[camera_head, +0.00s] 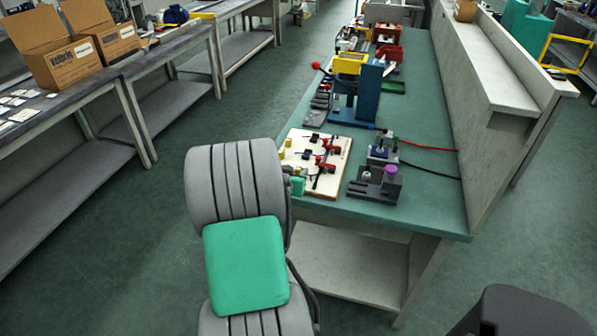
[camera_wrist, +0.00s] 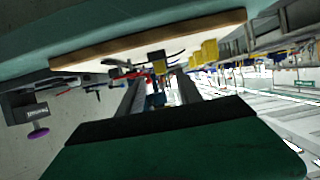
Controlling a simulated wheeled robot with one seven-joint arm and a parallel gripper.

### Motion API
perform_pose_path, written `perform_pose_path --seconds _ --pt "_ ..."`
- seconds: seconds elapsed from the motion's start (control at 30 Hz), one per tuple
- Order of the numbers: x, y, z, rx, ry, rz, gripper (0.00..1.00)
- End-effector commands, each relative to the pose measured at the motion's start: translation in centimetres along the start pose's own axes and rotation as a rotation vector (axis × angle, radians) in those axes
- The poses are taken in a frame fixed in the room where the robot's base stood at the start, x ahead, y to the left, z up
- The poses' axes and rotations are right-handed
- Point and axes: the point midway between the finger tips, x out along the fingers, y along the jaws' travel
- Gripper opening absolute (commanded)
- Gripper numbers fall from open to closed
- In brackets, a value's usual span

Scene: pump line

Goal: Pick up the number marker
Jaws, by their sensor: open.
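I cannot make out for sure which object is the number marker. Small yellow pieces (camera_head: 284,147) stand at the left edge of a pale board (camera_head: 334,154) on the green bench; yellow pieces (camera_wrist: 208,50) also show in the wrist view, where the board (camera_wrist: 95,60) appears tipped over. My gripper (camera_wrist: 160,82) is open, its two dark fingers apart with nothing seen held between them. The board and its pieces lie beyond the fingertips. In the head view my arm hides most of the gripper at the bench's near left edge.
The board carries red-handled clamps (camera_head: 329,145). A dark fixture with a purple knob (camera_head: 390,170) stands to its right. A blue and yellow press (camera_head: 350,85) stands behind it. A low wall (camera_head: 480,120) bounds the bench on the right. The near right bench corner is clear.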

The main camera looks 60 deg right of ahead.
Motion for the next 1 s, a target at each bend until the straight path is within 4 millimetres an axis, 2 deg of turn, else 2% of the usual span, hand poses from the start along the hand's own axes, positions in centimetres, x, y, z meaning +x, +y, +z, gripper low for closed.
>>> perform_pose_path --seconds 0.1,0.17,0.4,0.9,1.0 --pt "2.1 -0.1 0.1 0.0 -0.003 0.002 0.42" --pt "2.8 -0.1 0.1 0.0 -0.002 0.001 0.42" --pt "3.1 -0.3 0.1 -0.001 0.0 -0.002 0.42" --pt "3.0 -0.3 0.1 -0.001 -0.001 -0.002 0.01" --pt "3.0 -0.3 0.1 -0.001 -0.001 -0.002 0.0"
